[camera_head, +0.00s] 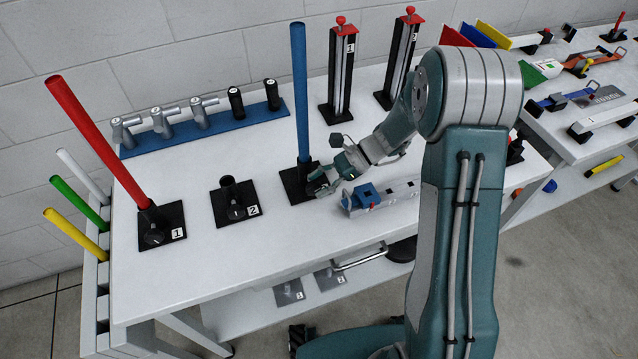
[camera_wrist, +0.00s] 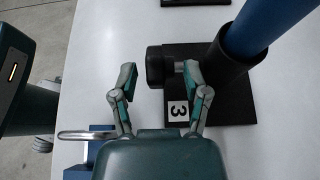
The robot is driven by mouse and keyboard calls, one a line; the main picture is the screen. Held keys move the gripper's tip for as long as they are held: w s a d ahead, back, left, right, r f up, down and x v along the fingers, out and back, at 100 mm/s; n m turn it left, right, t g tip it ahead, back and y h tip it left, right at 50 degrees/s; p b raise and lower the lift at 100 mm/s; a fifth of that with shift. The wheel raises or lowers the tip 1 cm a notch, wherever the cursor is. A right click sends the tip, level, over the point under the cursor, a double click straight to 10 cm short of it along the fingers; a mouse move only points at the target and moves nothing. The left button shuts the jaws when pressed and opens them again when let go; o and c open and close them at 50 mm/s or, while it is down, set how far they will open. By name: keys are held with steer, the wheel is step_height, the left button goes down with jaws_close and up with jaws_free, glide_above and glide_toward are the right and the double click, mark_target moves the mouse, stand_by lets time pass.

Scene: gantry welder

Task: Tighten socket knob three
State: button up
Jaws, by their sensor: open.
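Socket three is a black tube on a square black base (camera_head: 288,178) with a blue pole (camera_head: 300,90) standing upright in it. In the wrist view its base (camera_wrist: 235,108) carries a white label "3" (camera_wrist: 177,113), and the blue pole (camera_wrist: 262,28) leans out of frame. Its black knob (camera_wrist: 156,66) sticks out sideways from the tube on a short metal stem. My gripper (camera_wrist: 160,77) is open, with one finger on each side of the knob and a gap visible at the left finger. In the head view my gripper (camera_head: 318,182) hides the knob.
Socket one (camera_head: 160,225) holds a red pole; socket two (camera_head: 233,203) is empty. A grey and blue fixture (camera_head: 372,196) lies close beside my gripper. A blue rack (camera_head: 205,128) with several handles and two black stands (camera_head: 341,75) are behind. The table front is clear.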

step_height(320, 180, up, 9)
steer(key=shift+r, duration=0.1)
stand_by(0.3)
